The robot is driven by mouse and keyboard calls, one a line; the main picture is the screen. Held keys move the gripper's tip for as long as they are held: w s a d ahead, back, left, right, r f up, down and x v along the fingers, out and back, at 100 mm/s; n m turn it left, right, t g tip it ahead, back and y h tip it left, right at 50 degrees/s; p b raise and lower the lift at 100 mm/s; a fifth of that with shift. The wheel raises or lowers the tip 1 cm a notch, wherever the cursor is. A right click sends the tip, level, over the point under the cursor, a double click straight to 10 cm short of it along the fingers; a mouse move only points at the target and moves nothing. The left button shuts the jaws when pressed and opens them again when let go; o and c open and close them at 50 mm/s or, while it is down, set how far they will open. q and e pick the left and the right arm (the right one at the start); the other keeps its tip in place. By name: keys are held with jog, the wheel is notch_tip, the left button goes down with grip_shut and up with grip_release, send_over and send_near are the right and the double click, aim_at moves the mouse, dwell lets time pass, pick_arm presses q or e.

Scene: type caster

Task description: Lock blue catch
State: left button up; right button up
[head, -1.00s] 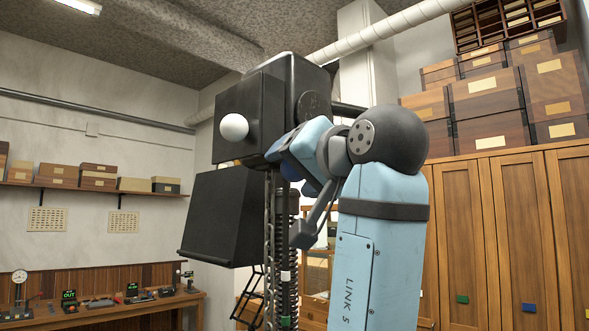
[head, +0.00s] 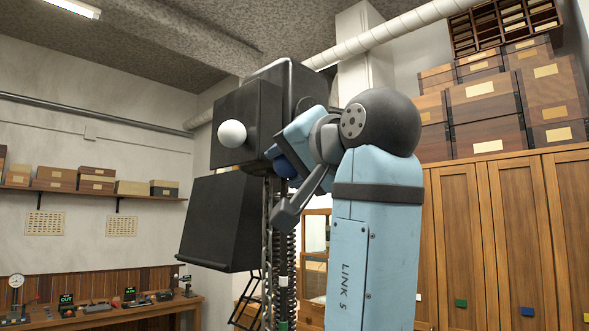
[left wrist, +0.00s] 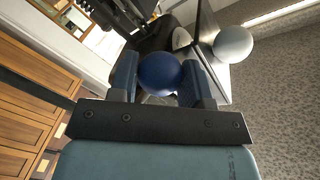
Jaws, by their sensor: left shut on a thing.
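The blue catch shows as a round blue knob (head: 286,168) at the right side of the black machine (head: 225,218), low beside its upper housing. In the left wrist view the blue knob (left wrist: 160,73) sits between the two fingers of my left gripper (left wrist: 162,80). The gripper is shut on it. In the head view my left gripper (head: 279,157) is partly hidden by its own arm and wrist. The part that carries the knob is hidden. My right gripper is not in view.
A white ball knob (head: 232,134) sticks out of the housing front, left of the blue knob. It also shows close to my gripper in the left wrist view (left wrist: 233,45). Chains and a dark coil hang below. Wooden cabinets (head: 510,235) stand at the right.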

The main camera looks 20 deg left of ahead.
aim_at(271, 142)
pick_arm(q)
jog(key=shift+s+a+r+m+g, duration=0.1)
jog(key=shift+s+r+m+g, duration=0.1)
jog(key=shift+r+m, duration=0.35)
jog(key=shift+s+a+r+m+g, duration=0.1)
jog(key=shift+s+r+m, duration=0.1)
jog(key=shift+r+m, duration=0.3)
jog(key=shift+s+r+m+g+h, duration=0.2)
jog(key=shift+r+m+g+h, duration=0.15)
jog(key=shift+r+m, duration=0.8)
jog(key=o, duration=1.3)
jog(key=shift+a+f, duration=0.1)
jog(key=shift+c, duration=0.2)
jog(key=shift+w, duration=0.1)
